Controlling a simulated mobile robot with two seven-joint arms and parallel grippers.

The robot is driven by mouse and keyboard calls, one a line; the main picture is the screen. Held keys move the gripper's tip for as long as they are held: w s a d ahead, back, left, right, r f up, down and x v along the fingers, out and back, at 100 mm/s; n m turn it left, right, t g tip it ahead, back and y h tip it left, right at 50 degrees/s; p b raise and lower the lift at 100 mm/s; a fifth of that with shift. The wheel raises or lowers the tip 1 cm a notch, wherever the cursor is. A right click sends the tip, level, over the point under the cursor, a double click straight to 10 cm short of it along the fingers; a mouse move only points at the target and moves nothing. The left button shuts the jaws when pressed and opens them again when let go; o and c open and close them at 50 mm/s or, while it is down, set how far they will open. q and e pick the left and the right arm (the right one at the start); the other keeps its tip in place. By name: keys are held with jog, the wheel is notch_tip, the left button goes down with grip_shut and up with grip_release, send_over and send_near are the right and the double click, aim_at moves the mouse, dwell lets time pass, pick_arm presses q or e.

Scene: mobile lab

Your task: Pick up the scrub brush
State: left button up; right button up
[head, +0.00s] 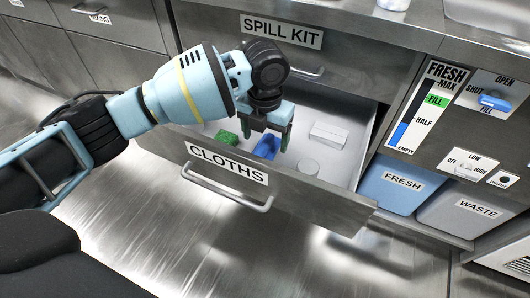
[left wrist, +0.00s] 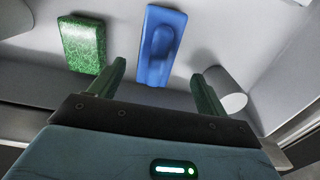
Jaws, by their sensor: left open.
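The blue scrub brush (head: 266,147) lies on the floor of the open drawer labelled CLOTHS. In the left wrist view the brush (left wrist: 161,45) has a raised oval grip on its top and lies just beyond the fingertips. My left gripper (head: 266,131) is over the drawer, pointing down, open and empty. Its two green fingers (left wrist: 158,72) are spread, with the brush lined up between them but not held. I cannot tell the exact height above it. My right gripper does not show.
A green sponge (head: 227,138) lies left of the brush, a white cylinder (head: 308,166) and a white block (head: 329,135) to its right. The drawer front (head: 280,194) and the SPILL KIT drawer (head: 330,75) bound the space. FRESH (head: 393,184) and WASTE (head: 470,213) bins stand at right.

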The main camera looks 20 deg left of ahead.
aim_at(265, 144)
pick_arm(q)
jog(key=f+b, duration=0.2)
jog(key=f, duration=0.1)
jog(key=f+b, duration=0.1)
jog(key=f, duration=0.1)
jog(key=shift+w+a+f, duration=0.15)
jog(key=shift+w+a, duration=0.1)
jog(key=shift+w, duration=0.05)
jog(key=c, duration=1.1)
